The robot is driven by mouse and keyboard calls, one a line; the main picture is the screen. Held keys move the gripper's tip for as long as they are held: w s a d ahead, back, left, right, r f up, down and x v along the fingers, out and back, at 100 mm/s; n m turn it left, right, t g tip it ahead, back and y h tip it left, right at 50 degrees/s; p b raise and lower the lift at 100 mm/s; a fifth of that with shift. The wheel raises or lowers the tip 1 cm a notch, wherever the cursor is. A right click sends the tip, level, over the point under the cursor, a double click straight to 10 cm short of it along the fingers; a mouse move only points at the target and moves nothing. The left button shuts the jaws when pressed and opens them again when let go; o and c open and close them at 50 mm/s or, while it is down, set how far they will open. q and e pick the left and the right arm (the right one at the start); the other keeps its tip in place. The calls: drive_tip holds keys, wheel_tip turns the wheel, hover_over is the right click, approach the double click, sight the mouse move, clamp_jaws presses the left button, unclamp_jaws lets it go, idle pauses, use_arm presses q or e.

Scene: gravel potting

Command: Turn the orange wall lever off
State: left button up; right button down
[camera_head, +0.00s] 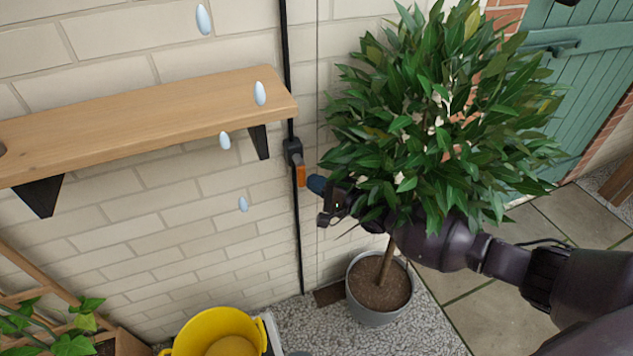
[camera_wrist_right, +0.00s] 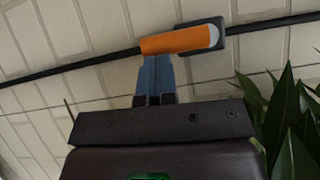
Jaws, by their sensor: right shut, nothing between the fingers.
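The orange wall lever (camera_head: 300,175) sits on a dark valve body (camera_head: 292,151) on a thin black pipe against the brick wall, just right of the shelf. Its handle points down, roughly along the pipe. In the right wrist view the lever (camera_wrist_right: 180,40) lies across, near the top, in line with the pipe. My right gripper (camera_head: 316,184) is shut and empty, its blue fingertips just right of the lever's lower part. In the wrist view the fingertips (camera_wrist_right: 155,73) reach the lever's edge; I cannot tell whether they touch. My left gripper is not in view.
A leafy potted tree (camera_head: 440,110) stands right of the pipe, its leaves around my right arm. A wooden shelf (camera_head: 140,108) juts out at left. Several pale blue drops (camera_head: 260,93) show before the wall. A yellow bucket (camera_head: 190,340) stands below on gravel.

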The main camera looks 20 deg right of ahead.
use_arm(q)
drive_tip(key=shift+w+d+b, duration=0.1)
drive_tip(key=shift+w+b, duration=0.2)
use_arm(e)
drive_tip(key=shift+a+f+m, duration=0.15)
drive_tip(key=shift+m, duration=0.15)
use_arm(q)
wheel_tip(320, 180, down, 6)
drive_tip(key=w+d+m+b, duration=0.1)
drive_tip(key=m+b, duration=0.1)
drive_tip(key=b, duration=1)
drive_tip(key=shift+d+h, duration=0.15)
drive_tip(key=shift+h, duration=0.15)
use_arm(e)
drive_tip(key=a+r+m+t+h, duration=0.1)
drive_tip(key=a+m+t+h, duration=0.2)
drive_tip(key=m, duration=0.9)
drive_tip(key=a+r+m+t+h, duration=0.1)
drive_tip(key=a+m+t+h, duration=0.3)
drive_tip(key=m+t+h, duration=0.3)
drive_tip(key=shift+s+a+m+h, duration=0.2)
drive_tip(key=shift+m+h, duration=0.2)
drive_tip(key=shift+m, duration=2.4)
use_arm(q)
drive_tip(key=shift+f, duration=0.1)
use_arm(e)
drive_tip(key=shift+r, duration=0.15)
